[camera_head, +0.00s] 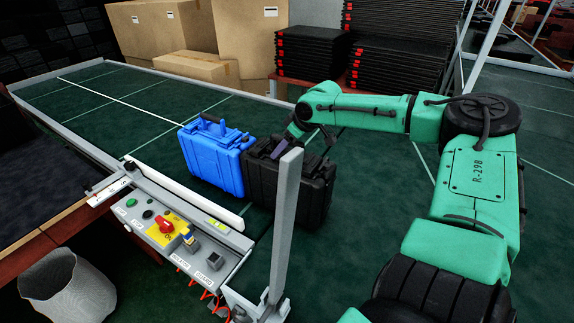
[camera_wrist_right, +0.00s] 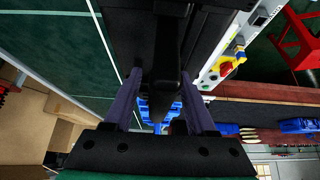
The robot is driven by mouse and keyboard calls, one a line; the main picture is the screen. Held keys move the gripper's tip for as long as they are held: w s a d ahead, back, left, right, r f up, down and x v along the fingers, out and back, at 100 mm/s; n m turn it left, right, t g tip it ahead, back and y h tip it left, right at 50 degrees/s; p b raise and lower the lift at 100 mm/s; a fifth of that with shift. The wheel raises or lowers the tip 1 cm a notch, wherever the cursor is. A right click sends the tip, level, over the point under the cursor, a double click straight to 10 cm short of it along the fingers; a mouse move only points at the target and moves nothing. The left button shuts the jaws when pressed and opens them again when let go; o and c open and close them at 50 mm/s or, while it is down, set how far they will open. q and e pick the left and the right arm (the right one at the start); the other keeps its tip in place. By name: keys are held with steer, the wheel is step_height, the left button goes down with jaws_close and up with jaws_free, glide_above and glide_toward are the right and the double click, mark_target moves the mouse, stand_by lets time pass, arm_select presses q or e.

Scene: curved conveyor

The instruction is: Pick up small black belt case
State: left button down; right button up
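A black hard case (camera_head: 303,190) stands upright on the green conveyor belt (camera_head: 130,95), right beside a blue case (camera_head: 213,158). My right gripper (camera_head: 291,146) is at the top of the black case, by its handle. In the right wrist view the two fingers of my right gripper (camera_wrist_right: 160,88) stand apart on either side of a narrow black part of the case (camera_wrist_right: 158,30). Blue shows in the gaps between the fingers and that part, so the gripper looks open around it. Part of the case is hidden behind a grey post. My left gripper is not in view.
A grey upright post (camera_head: 286,215) stands close in front of the black case. A control box (camera_head: 165,232) with buttons sits at the belt's near edge, above a waste bin (camera_head: 68,290). Cardboard boxes (camera_head: 160,35) and stacked black trays (camera_head: 400,50) stand behind.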

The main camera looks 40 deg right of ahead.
jaws_close()
stand_by(1.1)
steer(key=shift+w+r, duration=0.1)
steer(key=shift+r, duration=0.05)
